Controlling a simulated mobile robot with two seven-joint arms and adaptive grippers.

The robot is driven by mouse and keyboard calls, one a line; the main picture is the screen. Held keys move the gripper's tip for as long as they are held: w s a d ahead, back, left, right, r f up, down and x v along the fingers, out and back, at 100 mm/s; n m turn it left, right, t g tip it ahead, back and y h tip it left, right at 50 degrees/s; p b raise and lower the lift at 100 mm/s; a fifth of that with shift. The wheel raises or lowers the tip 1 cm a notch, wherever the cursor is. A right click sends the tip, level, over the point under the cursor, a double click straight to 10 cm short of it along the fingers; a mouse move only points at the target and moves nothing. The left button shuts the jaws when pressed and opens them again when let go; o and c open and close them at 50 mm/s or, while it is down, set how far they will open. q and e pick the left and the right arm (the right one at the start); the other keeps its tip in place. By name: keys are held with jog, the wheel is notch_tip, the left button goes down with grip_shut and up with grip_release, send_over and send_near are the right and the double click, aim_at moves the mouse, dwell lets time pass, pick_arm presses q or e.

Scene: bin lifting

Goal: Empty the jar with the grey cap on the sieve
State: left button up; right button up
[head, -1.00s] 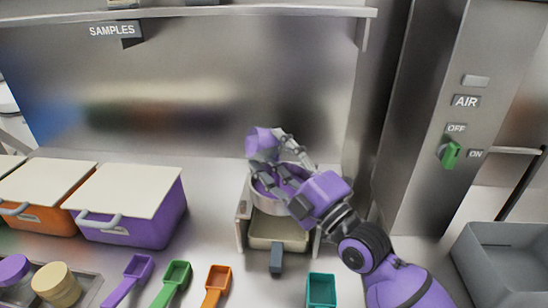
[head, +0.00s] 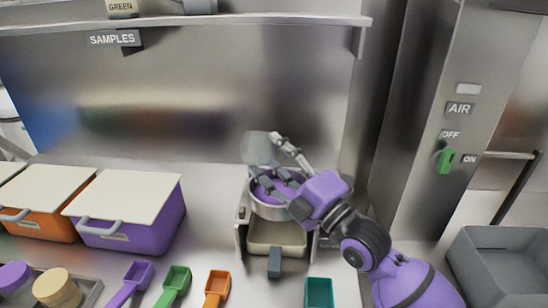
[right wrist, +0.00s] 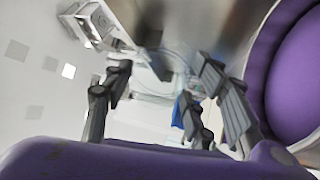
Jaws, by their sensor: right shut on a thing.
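My right gripper (head: 270,156) is shut on a clear jar (head: 259,148) above the sieve's far left side. The jar is tilted and looks empty; no cap shows on its visible part. In the right wrist view the clear jar (right wrist: 155,82) is faint between the fingers. The round metal sieve (head: 284,213) stands on a metal stand and holds purple material (head: 266,188). My fingers and hand hide part of it. The purple contents also show at the right of the right wrist view (right wrist: 296,85). My left gripper is not in view.
A beige pan (head: 277,236) sits under the sieve. Several scoops, including a green one (head: 176,281), lie in front. Lidded purple (head: 150,225) and orange bins stand left. Purple-topped and beige-topped jars (head: 57,287) stand front left. A grey bin (head: 500,262) is at right.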

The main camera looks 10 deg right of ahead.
jog(key=shift+r+n, duration=0.5)
jog(key=shift+f, duration=0.1)
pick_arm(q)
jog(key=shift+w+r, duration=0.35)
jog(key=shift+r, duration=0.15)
pick_arm(e)
jog(key=shift+f, duration=0.1)
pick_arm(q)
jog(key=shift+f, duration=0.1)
pick_arm(e)
jog(key=shift+f+g, duration=0.1)
jog(key=shift+g, duration=0.2)
jog(key=shift+s+a+f+n+g, duration=0.15)
jog(key=shift+s+f+n+g, duration=0.2)
jog(key=shift+f+n, duration=0.35)
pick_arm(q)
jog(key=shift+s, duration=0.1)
pick_arm(e)
jog(key=shift+w+r, duration=0.1)
